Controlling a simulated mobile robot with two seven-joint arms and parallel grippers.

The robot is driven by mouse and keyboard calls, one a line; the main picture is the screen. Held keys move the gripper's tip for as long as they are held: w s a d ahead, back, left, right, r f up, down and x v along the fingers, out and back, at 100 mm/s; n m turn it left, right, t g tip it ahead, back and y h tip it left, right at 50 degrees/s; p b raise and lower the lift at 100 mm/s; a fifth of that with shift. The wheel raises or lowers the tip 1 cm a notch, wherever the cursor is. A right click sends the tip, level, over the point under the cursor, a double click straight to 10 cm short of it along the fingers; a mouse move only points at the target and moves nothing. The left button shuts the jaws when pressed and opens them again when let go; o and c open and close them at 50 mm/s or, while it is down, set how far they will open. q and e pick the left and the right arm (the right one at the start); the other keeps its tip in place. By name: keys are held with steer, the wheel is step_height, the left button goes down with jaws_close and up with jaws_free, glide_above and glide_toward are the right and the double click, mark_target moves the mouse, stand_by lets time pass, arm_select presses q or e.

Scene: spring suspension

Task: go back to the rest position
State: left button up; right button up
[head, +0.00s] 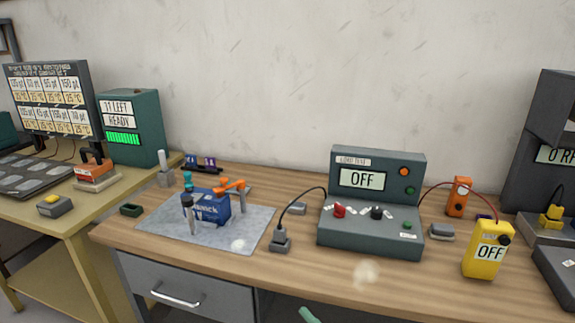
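A grey-green tester (371,239) reading OFF stands on the bench, with a black plug (281,240) on its cable to the left. A yellow meter (487,249) reading OFF stands at right. A green screen unit (132,127) is on the left table. The bench's front middle is clear.

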steer(key=s+d+f+m+g+h, duration=0.3)
steer(key=s+d+f+m+h, duration=0.1)
steer(key=s+d+f+m, duration=0.3)
steer(key=s+d+f+m+g+h+p, duration=0.1)
steer(key=s+d+f+m+g+h, duration=0.2)
steer(key=s+m, duration=0.7)
steer(key=s+d+f+h, duration=0.2)
steer(key=s+d+f, duration=0.1)
steer(key=d+f, duration=0.1)
steer(key=shift+s+f+m, duration=0.25)
steer(key=shift+f+m, duration=0.15)
steer(key=shift+f, duration=0.1)
